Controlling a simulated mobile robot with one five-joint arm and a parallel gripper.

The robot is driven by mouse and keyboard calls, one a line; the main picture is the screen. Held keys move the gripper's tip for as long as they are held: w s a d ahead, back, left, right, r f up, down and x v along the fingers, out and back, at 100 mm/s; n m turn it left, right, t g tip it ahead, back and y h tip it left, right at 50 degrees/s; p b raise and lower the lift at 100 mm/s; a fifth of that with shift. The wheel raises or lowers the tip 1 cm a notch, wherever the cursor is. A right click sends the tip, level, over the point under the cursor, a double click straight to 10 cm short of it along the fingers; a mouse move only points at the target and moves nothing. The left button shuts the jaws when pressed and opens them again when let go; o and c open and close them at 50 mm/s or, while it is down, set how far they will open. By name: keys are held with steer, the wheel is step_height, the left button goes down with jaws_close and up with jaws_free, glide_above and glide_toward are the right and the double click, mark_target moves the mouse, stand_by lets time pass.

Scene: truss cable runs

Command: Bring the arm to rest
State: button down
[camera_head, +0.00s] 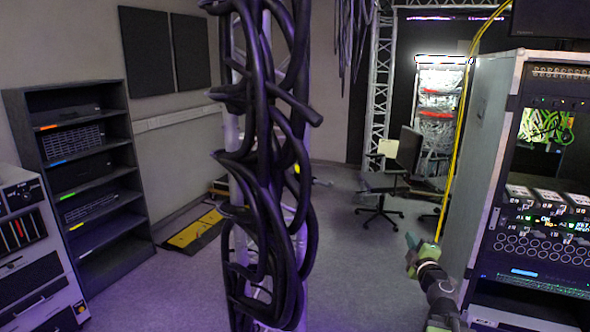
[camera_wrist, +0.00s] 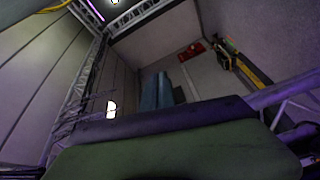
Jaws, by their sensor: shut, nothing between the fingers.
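My gripper (camera_head: 412,243) shows at the lower right in the head view, at the end of my dark arm. It is raised above the floor, close to the left side of the equipment rack. The wrist view looks out at a steep tilt, with a large green and dark shape filling its lower part. My gripper is shut, and I see nothing held in it.
A truss column (camera_head: 265,150) wrapped in thick black cables stands in the middle. An equipment rack (camera_head: 500,130) is at the right, with a yellow cable (camera_head: 458,130) along it. An office chair (camera_head: 385,180) stands behind. A dark shelf (camera_head: 80,170) is at the left. Floor (camera_head: 360,270) between is clear.

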steer(key=w+a+f+m+g+h, duration=0.2)
steer(key=w+a+m+h, duration=0.15)
steer(key=a+m, duration=0.5)
steer(key=s+a+f+m+g+y, duration=0.1)
steer(key=s+a+f+m+g, duration=0.25)
steer(key=a+f+g, duration=0.45)
steer(key=s+a+f+g+y, duration=0.2)
steer(key=s+a+f+g, duration=0.2)
steer(key=s+f, duration=0.3)
steer(key=s+a+f+m+g+y, duration=0.1)
steer(key=s+a+f+g+y, duration=0.2)
steer(key=s+a+f, duration=0.3)
steer(key=s+f+g, duration=0.1)
steer(key=s, duration=0.4)
steer(key=shift+s+a+f, duration=0.15)
steer(key=shift+s, duration=0.05)
steer(key=shift+a, duration=0.1)
